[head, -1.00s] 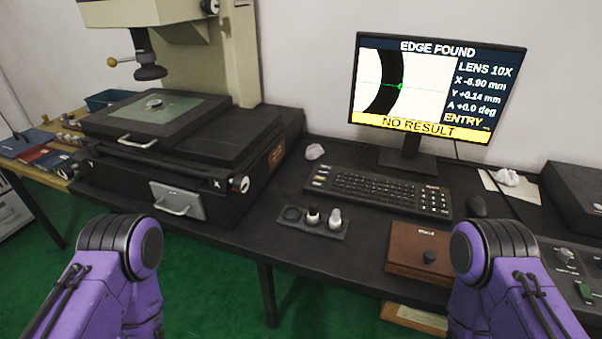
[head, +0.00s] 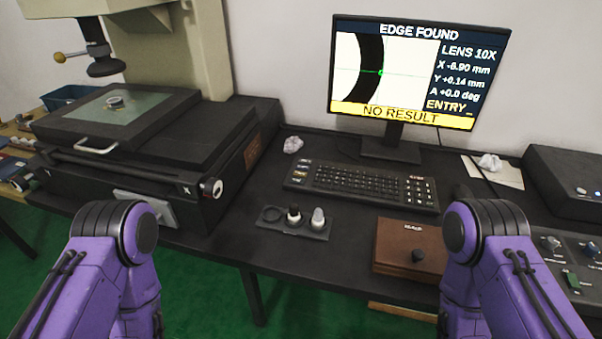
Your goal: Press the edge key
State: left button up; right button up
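The black keyboard (head: 361,186) lies on the dark table below the monitor. It has a few coloured keys at its left end, but their labels are too small to read, so I cannot tell which is the edge key. The monitor (head: 416,72) reads "EDGE FOUND", "LENS 10X", X -6.90 mm, Y +0.14 mm, A +0.0 deg, "ENTRY" and a yellow "NO RESULT" bar. My two purple arms show at the lower left and lower right, in front of the table. Neither gripper is in view.
The measuring machine with its glass stage (head: 121,108) stands at the left, a small ring on the glass. A lens tray (head: 268,226) and a brown wooden box (head: 400,239) lie before the keyboard. A control panel (head: 556,266) is at right. Crumpled paper (head: 293,144) lies behind.

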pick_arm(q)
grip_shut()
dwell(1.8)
